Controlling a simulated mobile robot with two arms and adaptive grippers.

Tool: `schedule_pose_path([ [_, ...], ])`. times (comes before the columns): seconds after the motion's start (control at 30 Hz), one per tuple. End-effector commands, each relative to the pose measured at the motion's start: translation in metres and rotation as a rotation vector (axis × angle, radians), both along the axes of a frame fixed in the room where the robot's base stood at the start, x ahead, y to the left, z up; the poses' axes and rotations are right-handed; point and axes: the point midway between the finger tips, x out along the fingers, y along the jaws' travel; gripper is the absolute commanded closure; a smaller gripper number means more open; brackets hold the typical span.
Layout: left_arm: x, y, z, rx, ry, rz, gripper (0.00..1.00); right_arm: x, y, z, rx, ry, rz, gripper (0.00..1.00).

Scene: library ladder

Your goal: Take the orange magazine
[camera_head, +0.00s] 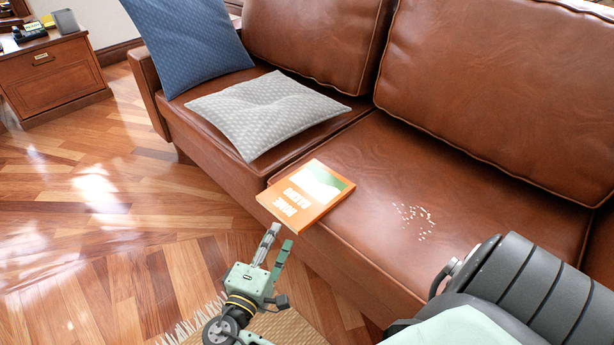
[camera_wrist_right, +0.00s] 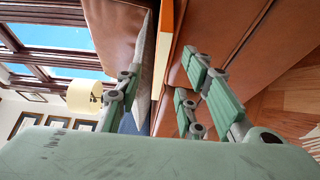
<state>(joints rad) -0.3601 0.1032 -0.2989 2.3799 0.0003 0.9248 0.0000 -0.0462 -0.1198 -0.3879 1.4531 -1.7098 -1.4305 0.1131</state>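The orange magazine (camera_head: 306,194), with a white and green panel on its cover, lies flat on the brown leather sofa seat. Its near corner sticks out over the seat's front edge. My right gripper (camera_head: 280,235) is just in front of this edge, pointing toward the magazine. Its fingers are apart, with nothing held. In the right wrist view, the magazine's orange cover and pale page edge (camera_wrist_right: 166,45) show edge-on in the gap ahead of the open fingers (camera_wrist_right: 160,75). My left gripper is not in view.
The brown sofa (camera_head: 440,170) fills the right side. A grey cushion (camera_head: 262,110) lies behind the magazine, and a blue cushion (camera_head: 188,42) leans at the sofa's far end. Small white bits (camera_head: 415,218) are scattered on the seat. Wooden floor (camera_head: 110,210) is open at left.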

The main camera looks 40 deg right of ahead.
Motion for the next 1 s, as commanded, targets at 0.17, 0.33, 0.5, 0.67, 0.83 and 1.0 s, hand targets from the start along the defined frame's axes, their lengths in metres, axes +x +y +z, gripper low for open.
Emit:
schedule_pose_path([
  [0.17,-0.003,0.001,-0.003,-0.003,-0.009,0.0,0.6,0.009,-0.017,0.003,-0.008,-0.01,-0.006,0.65],
  [0.33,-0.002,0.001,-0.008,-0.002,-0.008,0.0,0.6,0.017,-0.029,0.0,-0.006,-0.007,-0.006,0.65],
  [0.5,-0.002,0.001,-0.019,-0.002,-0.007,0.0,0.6,0.03,-0.051,-0.003,-0.007,-0.009,-0.006,0.65],
  [0.67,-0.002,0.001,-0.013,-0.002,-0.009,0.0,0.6,0.038,-0.066,-0.001,-0.006,-0.006,-0.005,0.65],
  [0.83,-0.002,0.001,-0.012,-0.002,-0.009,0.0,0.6,0.039,-0.066,-0.001,-0.006,-0.004,-0.003,0.65],
  [1.0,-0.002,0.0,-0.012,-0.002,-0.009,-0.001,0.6,0.038,-0.066,-0.001,-0.005,-0.004,-0.004,0.78],
])
